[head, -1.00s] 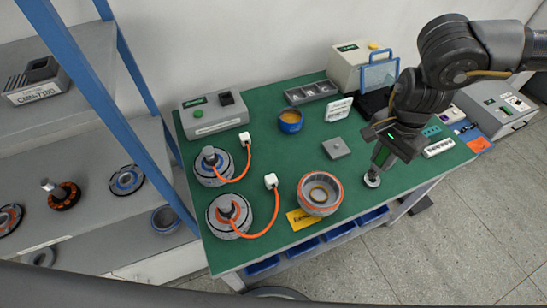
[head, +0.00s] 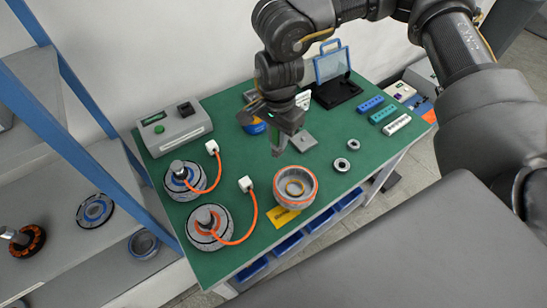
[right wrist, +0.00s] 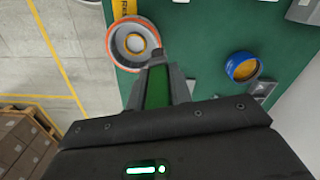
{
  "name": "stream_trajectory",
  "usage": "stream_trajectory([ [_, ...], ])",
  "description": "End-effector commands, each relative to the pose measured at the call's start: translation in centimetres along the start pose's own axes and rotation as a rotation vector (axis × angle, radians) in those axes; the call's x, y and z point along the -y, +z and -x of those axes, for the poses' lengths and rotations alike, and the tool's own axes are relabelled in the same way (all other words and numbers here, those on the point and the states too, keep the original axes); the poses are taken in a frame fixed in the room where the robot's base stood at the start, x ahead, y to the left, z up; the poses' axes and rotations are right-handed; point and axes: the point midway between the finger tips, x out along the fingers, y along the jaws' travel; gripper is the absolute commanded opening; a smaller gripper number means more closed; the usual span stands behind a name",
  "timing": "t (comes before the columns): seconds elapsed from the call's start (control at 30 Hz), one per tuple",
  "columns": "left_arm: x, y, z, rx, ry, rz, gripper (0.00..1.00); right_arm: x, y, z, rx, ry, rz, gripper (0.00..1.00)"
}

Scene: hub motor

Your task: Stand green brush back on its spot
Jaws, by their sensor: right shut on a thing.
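My right gripper (head: 279,150) is shut on a narrow green piece, which I take to be the green brush (right wrist: 157,88); it shows between the fingers in the right wrist view. In the head view the fingers point down, above the table behind the orange-rimmed round housing (head: 296,187), and the piece is mostly hidden. Two small grey ring-shaped stands (head: 341,164) and (head: 353,144) are on the table to the right of the gripper, with nothing in them. I cannot tell which spot belongs to the brush. My left gripper is not in view.
Two motors (head: 182,178) and (head: 209,227) with orange cables stand at the left of the green table (head: 240,175). Blue, teal and white blocks (head: 370,103) lie at the right.

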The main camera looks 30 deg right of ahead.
Motion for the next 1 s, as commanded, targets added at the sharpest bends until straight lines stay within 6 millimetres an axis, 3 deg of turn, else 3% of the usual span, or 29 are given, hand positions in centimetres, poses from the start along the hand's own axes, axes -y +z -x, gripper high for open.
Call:
stream_trajectory([
  [0.6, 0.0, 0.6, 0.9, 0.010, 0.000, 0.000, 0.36, 0.8, 3.1, -3.1, -0.004, -0.001, -1.395, 0.03],
  [0.8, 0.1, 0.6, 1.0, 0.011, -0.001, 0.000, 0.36, 0.9, 3.8, -3.7, -0.002, -0.002, -1.699, 0.03],
  [1.0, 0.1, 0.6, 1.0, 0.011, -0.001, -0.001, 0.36, 1.0, 4.1, -4.0, -0.001, -0.001, -1.831, 0.03],
])
